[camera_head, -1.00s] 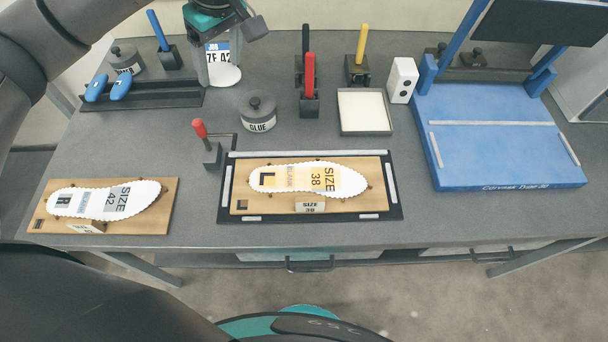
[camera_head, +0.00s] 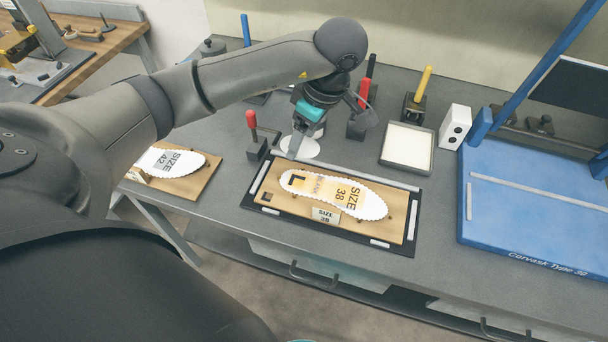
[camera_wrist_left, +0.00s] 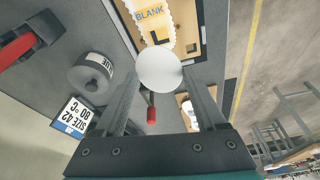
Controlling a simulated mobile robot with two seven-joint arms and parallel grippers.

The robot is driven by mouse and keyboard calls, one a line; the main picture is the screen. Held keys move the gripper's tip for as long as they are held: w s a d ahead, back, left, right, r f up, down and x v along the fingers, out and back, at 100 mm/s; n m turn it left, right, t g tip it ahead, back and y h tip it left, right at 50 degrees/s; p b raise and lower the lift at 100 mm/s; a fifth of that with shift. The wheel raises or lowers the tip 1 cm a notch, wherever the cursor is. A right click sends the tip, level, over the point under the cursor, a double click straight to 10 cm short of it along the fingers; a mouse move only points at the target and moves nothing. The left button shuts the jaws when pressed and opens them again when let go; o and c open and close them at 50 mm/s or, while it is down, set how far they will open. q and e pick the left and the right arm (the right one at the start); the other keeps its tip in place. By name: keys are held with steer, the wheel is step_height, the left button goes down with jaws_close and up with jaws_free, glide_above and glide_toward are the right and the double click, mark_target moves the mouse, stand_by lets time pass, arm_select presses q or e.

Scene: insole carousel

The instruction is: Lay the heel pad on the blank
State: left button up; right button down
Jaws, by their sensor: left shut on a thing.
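The blank (camera_head: 372,208) is a white insole with a scalloped edge marked SIZE 38. It lies on a tan board (camera_head: 285,211) and also shows in the left wrist view (camera_wrist_left: 152,17). The heel pad (camera_head: 308,149) is a white rounded disc. My left gripper (camera_head: 296,146) is shut on the heel pad and holds it just behind the board, near the blank's left end. In the left wrist view the pad (camera_wrist_left: 160,69) sits between the fingertips, beside the blank's end with the dark L mark.
A red-handled clamp (camera_head: 253,130) stands left of the board's dark frame (camera_head: 262,177). A SIZE 42 insole (camera_head: 165,160) lies on another board to the left. A white tray (camera_head: 407,146), a white box (camera_head: 455,126) and a blue press (camera_head: 530,205) stand right.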

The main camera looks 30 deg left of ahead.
mark_target(315, 152)
arm_select(q)
step_height(315, 152, down, 7)
steer(key=shift+f, duration=2.35)
arm_select(e)
steer(key=shift+d+f, duration=0.4)
steer(key=shift+f, duration=0.1)
arm_select(q)
steer(key=shift+b, duration=0.35)
arm_select(e)
steer(key=shift+f, duration=0.1)
arm_select(q)
steer(key=o, duration=1.2)
steer(key=shift+f, duration=0.15)
steer(key=shift+o, duration=0.2)
steer(key=shift+r, duration=0.25)
steer(key=p+v, duration=0.1)
steer(key=v, duration=1.1)
arm_select(e)
steer(key=shift+r, duration=0.7)
